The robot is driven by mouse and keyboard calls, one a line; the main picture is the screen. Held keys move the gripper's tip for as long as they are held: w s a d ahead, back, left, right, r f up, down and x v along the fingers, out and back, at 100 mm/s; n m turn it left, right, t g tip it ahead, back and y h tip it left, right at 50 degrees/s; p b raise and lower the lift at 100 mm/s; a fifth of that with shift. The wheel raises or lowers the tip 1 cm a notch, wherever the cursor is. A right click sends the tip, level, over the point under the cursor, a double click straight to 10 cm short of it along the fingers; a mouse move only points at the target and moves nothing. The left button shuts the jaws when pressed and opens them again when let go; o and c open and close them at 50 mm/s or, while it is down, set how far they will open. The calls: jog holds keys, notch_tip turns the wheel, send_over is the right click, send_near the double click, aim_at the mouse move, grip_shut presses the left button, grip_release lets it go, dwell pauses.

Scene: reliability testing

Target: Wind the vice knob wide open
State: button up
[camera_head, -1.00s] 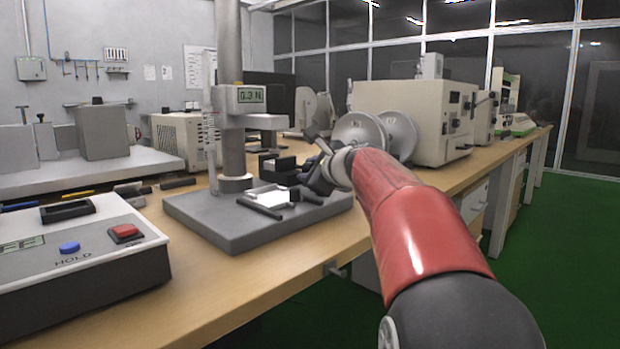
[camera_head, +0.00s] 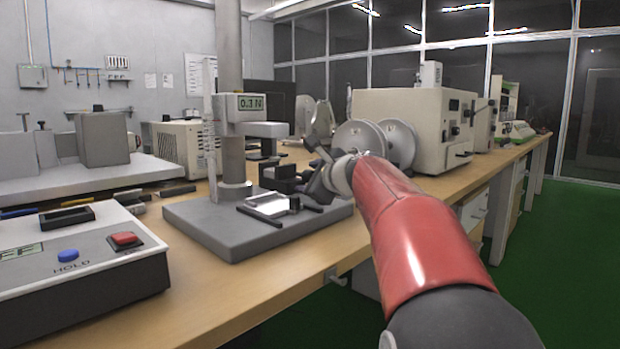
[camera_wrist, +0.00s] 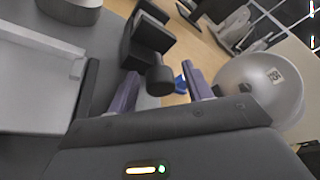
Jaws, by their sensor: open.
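The black vice (camera_head: 283,176) stands on the grey base plate (camera_head: 215,228) of the test stand. In the wrist view the vice (camera_wrist: 148,38) shows at the top, with its round black knob (camera_wrist: 160,80) facing my gripper (camera_wrist: 161,78). The gripper's two purplish fingers are apart, one on each side of the knob. I cannot tell whether either finger touches it. In the head view my gripper (camera_head: 320,185) is at the right side of the vice, and the knob is hidden behind it.
The stand's column (camera_head: 230,90) rises behind the vice, with a force readout (camera_head: 250,103) showing 0.1 N. A pale plate with dark bars (camera_head: 270,205) lies in front. Round grey discs (camera_head: 360,135) stand close behind my gripper. A control box (camera_head: 80,255) is at front left.

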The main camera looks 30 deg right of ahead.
jog(key=v, duration=0.7)
jog(key=shift+s+r, duration=0.15)
jog(key=shift+s, duration=0.15)
